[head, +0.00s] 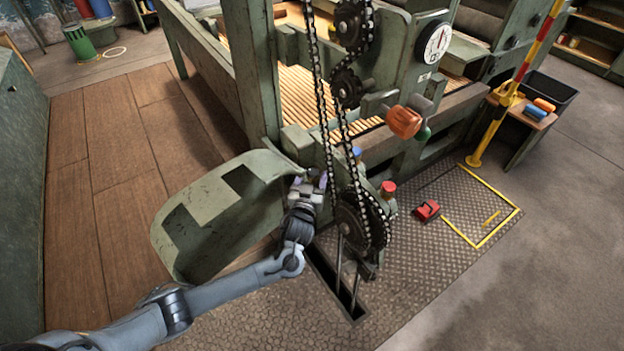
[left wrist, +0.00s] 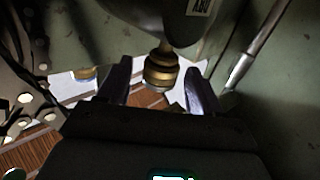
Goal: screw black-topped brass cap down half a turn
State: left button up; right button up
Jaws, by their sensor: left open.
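A ridged brass cap (left wrist: 161,68) shows in the left wrist view, below a dark rounded housing (left wrist: 165,20) with a partly cut-off label. I cannot clearly make out its black top. My left gripper (left wrist: 157,74) is open, with one finger on each side of the cap. Gaps show between the cap and both fingers. In the head view my left gripper (head: 311,182) is at the machine, between the bent green guard and the chain. The cap cannot be picked out there. My right gripper is in neither view.
A chain (head: 327,120) and lower sprocket (head: 358,222) stand close to the right of my left gripper. The open green guard (head: 205,205) is to its left. Blue (head: 356,152) and red (head: 388,187) caps are nearby. A floor slot (head: 345,298) lies below.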

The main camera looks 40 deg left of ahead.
pick_arm(q)
jog(key=shift+c, duration=0.5)
jog(key=c, duration=0.9)
jog(key=shift+a+r+m+t+h+p, duration=0.15)
jog(key=shift+m+t+h+p, duration=0.1)
jog(key=shift+m+h+p, duration=0.3)
jog(key=shift+a+m+t+h+p, duration=0.1)
jog(key=shift+m+t+h+p, duration=0.2)
jog(key=shift+h, duration=0.45)
jog(key=shift+c, duration=0.3)
jog(key=shift+m+h+p, duration=0.4)
jog(key=shift+m+h, duration=0.35)
jog(key=shift+h, duration=0.35)
jog(key=o, duration=1.1)
jog(key=shift+c, duration=0.2)
jog(key=shift+s, duration=0.15)
